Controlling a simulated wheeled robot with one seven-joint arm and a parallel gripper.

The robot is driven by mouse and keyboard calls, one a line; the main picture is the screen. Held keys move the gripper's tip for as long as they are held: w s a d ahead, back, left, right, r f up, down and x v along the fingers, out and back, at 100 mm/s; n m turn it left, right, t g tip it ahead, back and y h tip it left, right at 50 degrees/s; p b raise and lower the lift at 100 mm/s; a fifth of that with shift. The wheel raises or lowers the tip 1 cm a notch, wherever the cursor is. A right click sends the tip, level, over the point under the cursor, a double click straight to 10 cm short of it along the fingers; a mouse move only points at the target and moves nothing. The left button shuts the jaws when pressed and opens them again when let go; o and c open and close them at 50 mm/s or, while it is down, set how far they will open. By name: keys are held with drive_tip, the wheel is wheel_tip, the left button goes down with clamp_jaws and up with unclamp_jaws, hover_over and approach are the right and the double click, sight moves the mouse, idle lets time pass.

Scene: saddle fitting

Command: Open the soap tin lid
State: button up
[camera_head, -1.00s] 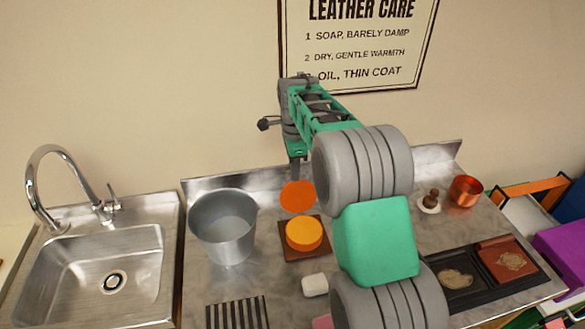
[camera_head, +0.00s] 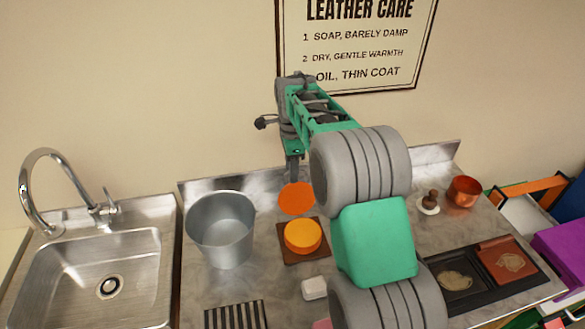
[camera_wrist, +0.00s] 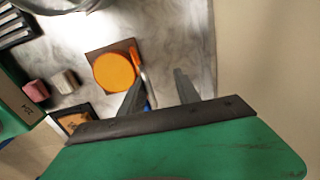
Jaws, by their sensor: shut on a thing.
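The soap tin (camera_head: 303,237) is a round orange tin on a square brown board (camera_head: 291,257). In the wrist view the tin (camera_wrist: 113,72) shows from above, with the board (camera_wrist: 95,55) around it. Its lid (camera_head: 296,199) is a darker orange disc, raised and standing at the tin's far side. In the wrist view the lid (camera_wrist: 138,64) shows nearly edge-on beside the tin. My gripper (camera_head: 292,180) is at the lid's far upper edge, shut on the lid. The wrist view shows my gripper's fingers (camera_wrist: 157,86), but the contact itself is unclear.
A grey metal bucket (camera_head: 221,229) stands left of the tin, near a sink (camera_head: 90,270). A white block (camera_head: 314,288) and a striped rack (camera_head: 236,315) lie in front. A copper cup (camera_head: 464,191) and a dark tray (camera_head: 437,294) are at right.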

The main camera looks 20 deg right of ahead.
wheel_tip(320, 180, up, 8)
drive_tip(key=p, duration=0.5)
drive_tip(key=shift+s, duration=0.15)
drive_tip(key=shift+f, duration=0.1)
drive_tip(key=s+a+r+n+t+b, duration=0.1)
drive_tip(key=s+a+r+n, duration=0.1)
drive_tip(key=s+n, duration=0.45)
drive_tip(key=s+a+r+n+t+b, duration=0.1)
drive_tip(key=s+a+r+n+t, duration=0.1)
drive_tip(key=s+n, duration=0.45)
drive_tip(key=s+f+n, duration=0.2)
drive_tip(key=s+n, duration=0.1)
drive_tip(key=s, duration=0.2)
drive_tip(key=s+a+f+n+t+b, duration=0.1)
drive_tip(key=s+f+n, duration=0.2)
drive_tip(key=s, duration=0.3)
drive_tip(key=shift+s, duration=0.25)
